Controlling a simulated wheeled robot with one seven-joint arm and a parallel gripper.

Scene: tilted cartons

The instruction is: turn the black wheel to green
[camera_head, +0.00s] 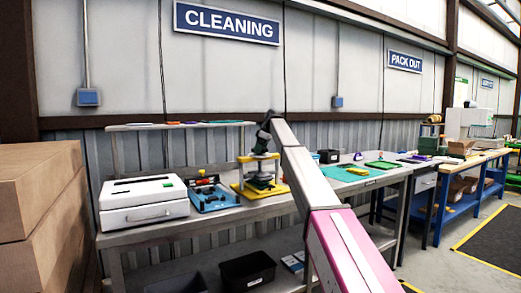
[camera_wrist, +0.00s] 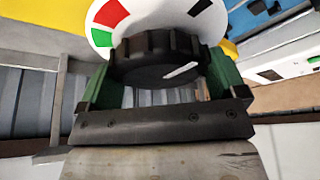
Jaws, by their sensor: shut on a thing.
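The black wheel (camera_wrist: 138,62), with a ribbed rim and a white pointer mark, fills the upper middle of the wrist view. Its pointer lies toward the right. Behind it is a white dial (camera_wrist: 98,17) with red, green and black fields. The green field (camera_wrist: 101,37) shows left of the wheel, below the red one. My gripper (camera_wrist: 160,68) is shut on the wheel, with a green finger on each side. In the head view my arm reaches to a yellow-framed device (camera_head: 240,188) on the bench; the wheel cannot be made out there.
A blue device (camera_head: 213,199) and a white case (camera_head: 143,204) stand left of the yellow frame on the grey bench. A teal mat (camera_head: 345,174) lies to the right. A shelf (camera_head: 180,126) runs behind. Cardboard boxes (camera_head: 40,200) are stacked at the far left.

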